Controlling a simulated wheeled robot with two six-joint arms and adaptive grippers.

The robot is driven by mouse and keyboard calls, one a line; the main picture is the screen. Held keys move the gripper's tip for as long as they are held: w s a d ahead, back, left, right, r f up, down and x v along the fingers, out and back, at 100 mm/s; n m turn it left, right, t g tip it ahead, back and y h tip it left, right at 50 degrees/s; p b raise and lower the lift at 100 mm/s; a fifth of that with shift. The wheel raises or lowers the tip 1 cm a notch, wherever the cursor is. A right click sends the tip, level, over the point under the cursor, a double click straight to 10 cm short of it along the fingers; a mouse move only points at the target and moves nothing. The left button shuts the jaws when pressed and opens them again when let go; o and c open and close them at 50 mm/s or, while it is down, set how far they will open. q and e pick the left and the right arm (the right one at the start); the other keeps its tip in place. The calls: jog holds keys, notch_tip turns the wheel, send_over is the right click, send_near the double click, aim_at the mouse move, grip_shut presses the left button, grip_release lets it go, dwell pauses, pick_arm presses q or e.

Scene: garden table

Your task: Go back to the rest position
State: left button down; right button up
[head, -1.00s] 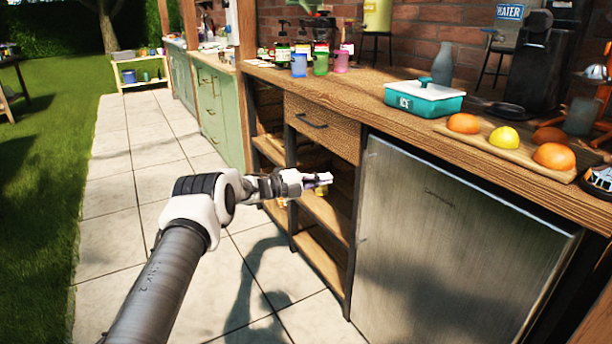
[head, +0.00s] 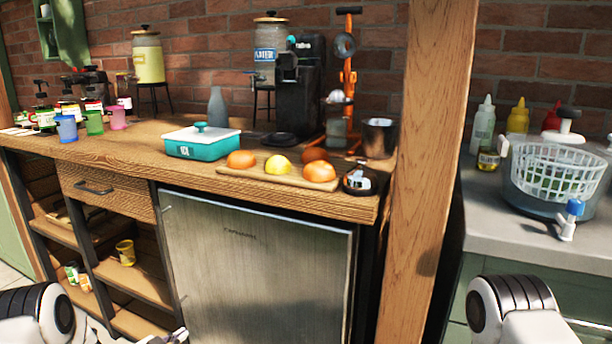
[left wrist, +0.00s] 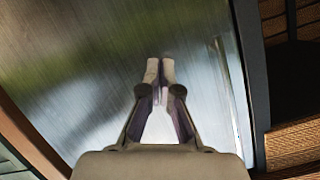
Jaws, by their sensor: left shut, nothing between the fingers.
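My left gripper (head: 178,337) shows at the bottom edge of the head view, left of centre, in front of the fridge's lower left side. Only its tip end shows there. In the left wrist view its two fingers (left wrist: 160,70) are together at the tips with nothing between them, over the metal fridge door (left wrist: 75,80). My left arm comes in at the lower left corner. A part of my right arm shows at the lower right, but its gripper is out of the frame.
The steel fridge (head: 255,265) stands under the wooden counter (head: 110,148). Open shelves (head: 140,287) hold a yellow cup (head: 125,252). The counter carries a teal ice box (head: 203,143) and a board (head: 265,177) with fruit. A wooden post (head: 428,150) stands between counter and sink side.

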pick_arm(q)
jog(key=s+d+f+n+g+y, duration=0.1)
jog(key=s+d+f+n+g, duration=0.1)
jog(key=s+d+f, duration=0.3)
jog(key=s+d+f+n+g+y, duration=0.15)
jog(key=s+f, duration=0.25)
jog(key=s, duration=0.4)
jog(key=s+d+n+g+y, duration=0.25)
jog(key=s+n+g, duration=0.55)
jog(key=s, duration=2.3)
notch_tip(320, 180, up, 26)
jog(key=s+m+g+p, duration=0.1)
jog(key=m+g+p, duration=0.1)
jog(key=p, duration=2.4)
jog(key=shift+d, duration=0.3)
jog(key=shift+s, duration=0.1)
